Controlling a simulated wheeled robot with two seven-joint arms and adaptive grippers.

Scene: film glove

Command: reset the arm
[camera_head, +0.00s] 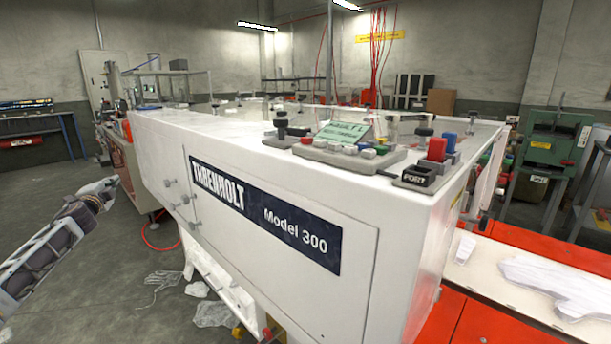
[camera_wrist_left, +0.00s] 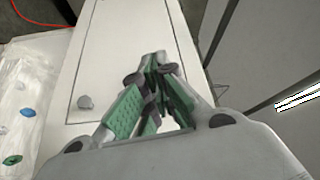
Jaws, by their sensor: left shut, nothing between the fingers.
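My left arm comes in from the left in the head view. Its gripper (camera_head: 112,184) is raised in the air to the left of the white machine, apart from its front panel. In the left wrist view the gripper (camera_wrist_left: 155,62) has green-padded fingers that meet at the tips, with nothing between them. The white machine (camera_head: 150,150), labelled Thrbenholt Model 300, fills the middle of the head view. A white panel of it with a round knob (camera_wrist_left: 86,102) lies behind the fingers in the wrist view. My right gripper is not in view.
A control panel (camera_head: 345,150) with a screen, knobs and red and blue switches sits on the machine's top. A pale glove shape (camera_head: 545,280) lies on the white surface at right. Crumpled clear film (camera_head: 212,314) lies on the floor. The floor at left is mostly clear.

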